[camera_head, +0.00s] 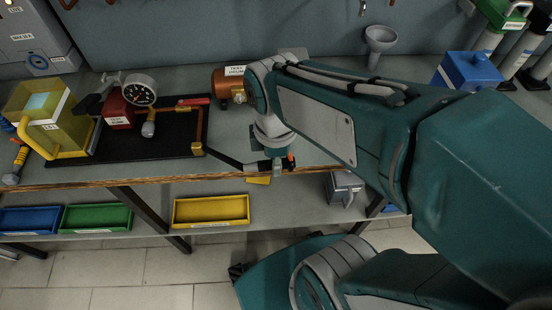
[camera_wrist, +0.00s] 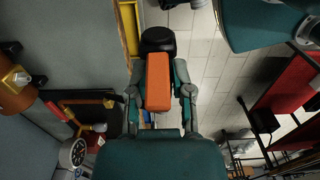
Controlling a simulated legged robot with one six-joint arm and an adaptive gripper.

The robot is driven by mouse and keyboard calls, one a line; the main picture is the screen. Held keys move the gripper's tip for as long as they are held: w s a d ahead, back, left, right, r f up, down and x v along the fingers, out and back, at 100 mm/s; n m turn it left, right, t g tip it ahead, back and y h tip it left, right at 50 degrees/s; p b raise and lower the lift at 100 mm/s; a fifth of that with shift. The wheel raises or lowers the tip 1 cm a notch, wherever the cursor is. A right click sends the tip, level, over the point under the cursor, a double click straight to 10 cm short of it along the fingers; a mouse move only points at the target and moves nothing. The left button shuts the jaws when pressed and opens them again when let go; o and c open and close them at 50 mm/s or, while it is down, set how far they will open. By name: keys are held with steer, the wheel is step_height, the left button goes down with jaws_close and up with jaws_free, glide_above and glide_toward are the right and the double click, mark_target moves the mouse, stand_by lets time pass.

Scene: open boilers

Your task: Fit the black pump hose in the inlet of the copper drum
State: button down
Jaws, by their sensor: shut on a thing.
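The copper drum (camera_head: 228,84) lies on the bench near the back wall, partly hidden by my arm, with a brass fitting (camera_head: 239,97) at its front. The drum (camera_wrist: 12,98) and its brass fitting (camera_wrist: 20,77) also show at the left of the wrist view. The black hose (camera_head: 224,158) runs from the pump's pipe to my gripper (camera_head: 273,166) at the bench's front edge. In the wrist view my gripper (camera_wrist: 159,100) is shut on an orange block-like piece (camera_wrist: 158,78) with a black end (camera_wrist: 158,40), apparently the hose end. It is apart from the drum.
The red pump (camera_head: 118,112) with a pressure gauge (camera_head: 140,90) stands on a black board, left of the drum. A yellow container (camera_head: 62,135) stands further left. A yellow tray (camera_head: 211,210) lies on the shelf below. A blue box (camera_head: 468,72) stands at the back right.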

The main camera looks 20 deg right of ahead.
steer(key=w+a+f+n, duration=0.1)
steer(key=w+f+n, duration=0.1)
steer(key=w+n, duration=0.3)
steer(key=w+a+f+n, duration=0.1)
steer(key=w+f+n, duration=0.2)
steer(key=w+n, duration=0.3)
steer(key=w+a+f+n, duration=0.1)
steer(key=w+f+n, duration=0.2)
steer(key=w+n, duration=0.2)
steer(key=shift+w+f+n, duration=0.15)
steer(key=shift+w+n, duration=0.1)
steer(key=shift+n, duration=0.55)
steer(key=shift+w+d, duration=0.3)
steer(key=shift+w, duration=0.45)
steer(key=shift+w+d, duration=0.25)
steer(key=shift+w, duration=0.55)
steer(key=shift+w+d, duration=0.3)
steer(key=shift+w, duration=0.45)
steer(key=shift+w+d, duration=0.25)
steer(key=shift+w, duration=0.45)
steer(key=shift+w+d, duration=0.25)
steer(key=shift+w, duration=0.4)
stand_by(0.8)
steer(key=shift+c, duration=2.2)
jaws_free()
steer(key=shift+r, duration=0.2)
